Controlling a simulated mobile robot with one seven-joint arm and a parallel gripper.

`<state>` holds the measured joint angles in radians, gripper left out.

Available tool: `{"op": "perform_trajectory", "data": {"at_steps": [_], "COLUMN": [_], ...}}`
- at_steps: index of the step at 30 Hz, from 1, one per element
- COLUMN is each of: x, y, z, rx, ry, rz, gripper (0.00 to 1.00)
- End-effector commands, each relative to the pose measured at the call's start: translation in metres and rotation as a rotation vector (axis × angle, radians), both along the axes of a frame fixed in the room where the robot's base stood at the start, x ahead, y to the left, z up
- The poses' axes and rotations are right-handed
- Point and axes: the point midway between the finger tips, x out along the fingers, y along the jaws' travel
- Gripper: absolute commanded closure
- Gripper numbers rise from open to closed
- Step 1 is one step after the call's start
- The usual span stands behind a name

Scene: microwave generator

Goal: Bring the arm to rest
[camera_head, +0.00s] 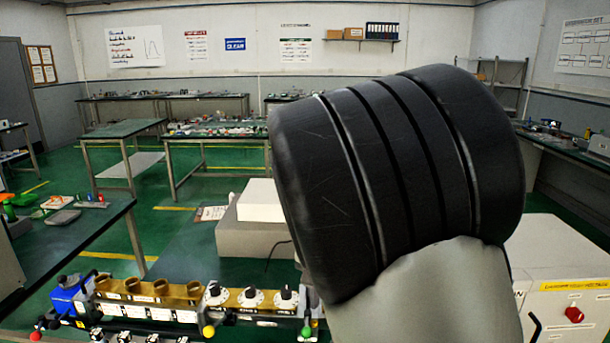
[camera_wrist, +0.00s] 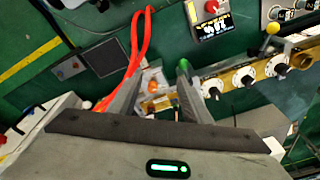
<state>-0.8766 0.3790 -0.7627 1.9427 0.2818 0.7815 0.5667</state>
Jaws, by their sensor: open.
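My gripper (camera_wrist: 163,72) shows in the wrist view with its two grey fingers spread apart and nothing held between them. Behind the fingers is part of a brass panel (camera_wrist: 212,82) with white dials. A small orange part and a green part show near the fingertips; I cannot tell if the fingers touch them. In the head view a large black and grey section of my arm fills the centre right, and my gripper is hidden or out of frame there.
The brass dial panel (camera_head: 178,290) stands low in front, with a blue box (camera_head: 68,297) at its left end. A light cabinet with a red switch (camera_head: 574,314) is at right. A red-orange cable (camera_wrist: 136,62) loops beside my left finger.

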Motion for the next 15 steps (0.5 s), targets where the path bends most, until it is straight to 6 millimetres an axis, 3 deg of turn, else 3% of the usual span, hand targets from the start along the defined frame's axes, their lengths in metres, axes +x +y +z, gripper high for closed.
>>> {"op": "perform_trajectory", "data": {"at_steps": [1,8,12,15], "x": [-0.015,-0.087,-0.135,-0.166], "y": [-0.01,-0.041,-0.061,-0.073], "z": [0.02,0.095,0.135,0.153], "rx": [0.059,0.175,0.132,0.052], "ry": [0.002,-0.079,-0.182,-0.246], "rz": [0.021,0.228,0.365,0.449], "gripper": [0.56,0.56,0.56,0.56]}}
